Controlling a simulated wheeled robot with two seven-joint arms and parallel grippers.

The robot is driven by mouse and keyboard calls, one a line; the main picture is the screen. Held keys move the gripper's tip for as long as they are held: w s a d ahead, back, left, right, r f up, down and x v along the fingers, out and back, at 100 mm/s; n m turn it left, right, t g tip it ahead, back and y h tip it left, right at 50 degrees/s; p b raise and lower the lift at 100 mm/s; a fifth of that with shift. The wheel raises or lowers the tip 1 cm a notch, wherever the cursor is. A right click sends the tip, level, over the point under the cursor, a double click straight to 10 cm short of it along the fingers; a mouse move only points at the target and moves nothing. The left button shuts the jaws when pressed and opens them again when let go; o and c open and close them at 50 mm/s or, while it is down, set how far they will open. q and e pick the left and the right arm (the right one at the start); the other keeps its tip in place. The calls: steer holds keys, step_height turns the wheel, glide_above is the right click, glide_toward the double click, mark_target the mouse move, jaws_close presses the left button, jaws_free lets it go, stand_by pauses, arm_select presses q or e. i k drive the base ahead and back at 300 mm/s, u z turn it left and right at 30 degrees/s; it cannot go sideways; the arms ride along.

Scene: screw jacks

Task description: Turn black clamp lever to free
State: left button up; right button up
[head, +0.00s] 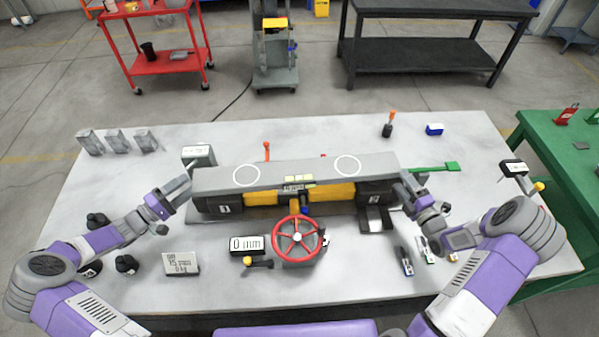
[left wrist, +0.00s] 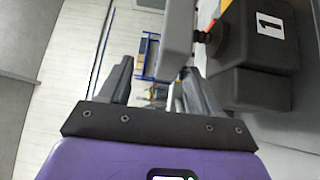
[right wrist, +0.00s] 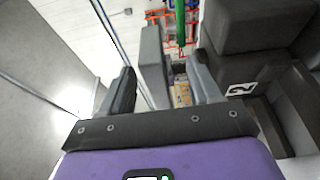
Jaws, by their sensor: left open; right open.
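A grey beam (head: 225,178) with two white circles lies across black blocks marked 1 (head: 224,208) and 2 (head: 374,198). A black lever with a yellow knob (head: 258,263) lies beside the red handwheel (head: 297,238) at the front; I cannot tell whether it is the clamp lever. My left gripper (head: 180,189) is open at the beam's left end, and in the left wrist view (left wrist: 158,82) the beam end shows between its fingers. My right gripper (head: 408,184) is open at the right end; in the right wrist view (right wrist: 163,82) a grey plate shows between its fingers.
A 0 mm display (head: 247,245) stands left of the handwheel. A green lever (head: 432,168) sticks out right of the beam, and a red lever (head: 266,150) stands behind it. Small tools (head: 404,262) lie front right.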

mark_target(247, 260)
steer(key=k, duration=1)
